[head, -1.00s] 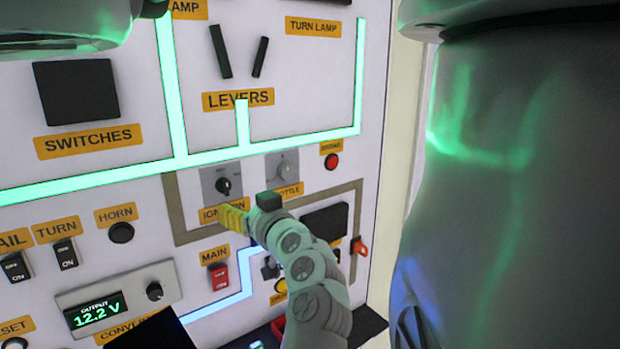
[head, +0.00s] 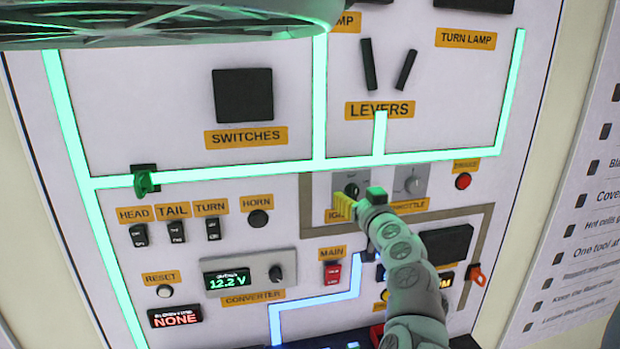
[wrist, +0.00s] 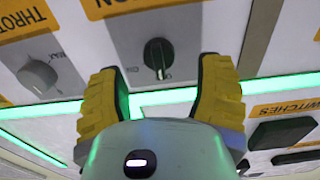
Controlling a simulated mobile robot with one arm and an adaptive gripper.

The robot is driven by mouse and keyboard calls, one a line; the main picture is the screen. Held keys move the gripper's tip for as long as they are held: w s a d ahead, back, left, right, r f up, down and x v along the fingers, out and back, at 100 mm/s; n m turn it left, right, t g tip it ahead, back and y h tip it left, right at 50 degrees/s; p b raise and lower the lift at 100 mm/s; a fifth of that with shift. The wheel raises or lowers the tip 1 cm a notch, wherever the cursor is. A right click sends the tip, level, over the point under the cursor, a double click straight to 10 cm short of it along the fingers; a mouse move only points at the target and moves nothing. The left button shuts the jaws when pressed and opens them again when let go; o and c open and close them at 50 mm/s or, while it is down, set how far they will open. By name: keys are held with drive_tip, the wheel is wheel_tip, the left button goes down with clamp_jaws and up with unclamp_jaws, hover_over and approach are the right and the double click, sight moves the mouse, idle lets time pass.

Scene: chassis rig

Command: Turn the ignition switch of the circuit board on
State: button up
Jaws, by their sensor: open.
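The ignition switch (head: 352,188) is a black rotary knob on a grey plate under the levers label. In the wrist view the knob (wrist: 158,57) shows upside down, with a pale mark on its lower edge. The small position words beside it are hard to read. My gripper (head: 345,205) has yellow fingers and covers part of the ignition label just below the knob. In the wrist view the gripper (wrist: 161,75) is open, one finger on each side of the knob, with gaps between fingers and knob. I see no contact.
The throttle knob (head: 412,186) sits right of the ignition switch. A red button (head: 463,181), the red main switch (head: 332,273) and the converter (head: 277,272) reading 12.2 V are nearby. A green lit strip (head: 240,171) runs above.

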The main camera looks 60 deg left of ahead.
sight(355, 194)
drive_tip(key=shift+x, duration=1.5)
drive_tip(key=shift+o, duration=0.3)
clamp_jaws()
